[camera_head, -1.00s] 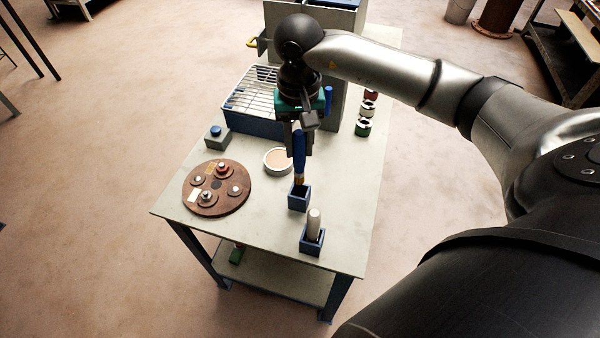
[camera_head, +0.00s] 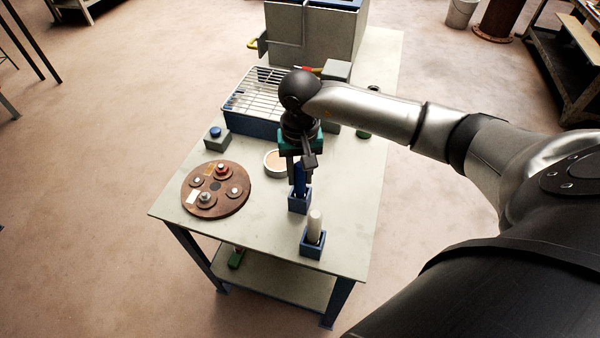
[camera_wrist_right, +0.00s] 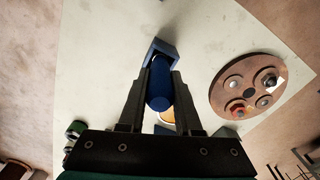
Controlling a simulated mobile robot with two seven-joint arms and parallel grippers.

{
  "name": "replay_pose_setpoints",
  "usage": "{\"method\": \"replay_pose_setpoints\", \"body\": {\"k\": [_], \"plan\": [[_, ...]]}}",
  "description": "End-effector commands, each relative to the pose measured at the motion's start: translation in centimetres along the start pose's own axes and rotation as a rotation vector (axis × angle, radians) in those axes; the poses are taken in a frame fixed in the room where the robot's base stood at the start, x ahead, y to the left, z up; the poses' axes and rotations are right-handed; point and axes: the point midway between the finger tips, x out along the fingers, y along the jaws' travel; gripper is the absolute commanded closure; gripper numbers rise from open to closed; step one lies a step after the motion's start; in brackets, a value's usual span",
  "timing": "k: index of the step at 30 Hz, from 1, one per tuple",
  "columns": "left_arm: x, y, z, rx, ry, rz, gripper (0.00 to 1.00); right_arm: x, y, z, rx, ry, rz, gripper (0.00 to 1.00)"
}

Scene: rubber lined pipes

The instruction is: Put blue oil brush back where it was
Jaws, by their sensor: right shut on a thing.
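The blue oil brush (camera_head: 300,178) stands upright with its lower end in a small blue square holder (camera_head: 299,204) on the table. My right gripper (camera_head: 301,177) is shut on its handle from above. In the right wrist view the blue handle (camera_wrist_right: 159,85) sits between the two fingers of the gripper (camera_wrist_right: 160,84), with the blue holder (camera_wrist_right: 163,48) just beyond it. The brush's bristle end is hidden inside the holder. My left gripper is not in view.
A second blue holder with a pale-handled tool (camera_head: 314,227) stands nearer the front. A round brown plate (camera_head: 216,190) with fittings lies left, a round pale dish (camera_head: 275,161) behind. A wire rack on a blue tray (camera_head: 253,110) and a grey cabinet (camera_head: 315,40) stand further back.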

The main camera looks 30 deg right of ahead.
Motion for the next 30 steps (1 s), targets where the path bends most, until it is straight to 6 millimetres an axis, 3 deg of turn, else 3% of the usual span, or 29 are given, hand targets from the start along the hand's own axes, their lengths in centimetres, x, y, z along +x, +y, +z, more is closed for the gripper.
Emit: {"method": "replay_pose_setpoints", "body": {"k": [3, 4, 11, 22, 30], "plan": [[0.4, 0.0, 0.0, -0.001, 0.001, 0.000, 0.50, 0.3, 0.0, 0.0, 0.000, 0.000, 0.000, 1.00], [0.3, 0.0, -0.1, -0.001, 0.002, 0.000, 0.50, 0.3, 0.0, 0.0, 0.000, 0.000, 0.000, 0.64], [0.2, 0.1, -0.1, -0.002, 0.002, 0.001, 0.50, 0.2, 0.0, 0.0, 0.000, 0.000, 0.000, 0.38], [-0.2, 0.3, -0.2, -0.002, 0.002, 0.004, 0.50, -0.2, 0.0, 0.0, 0.000, -0.001, 0.000, 0.37], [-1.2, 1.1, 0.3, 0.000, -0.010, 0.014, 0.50, -5.7, 0.0, -0.1, -0.001, 0.005, -0.001, 0.37]]}}
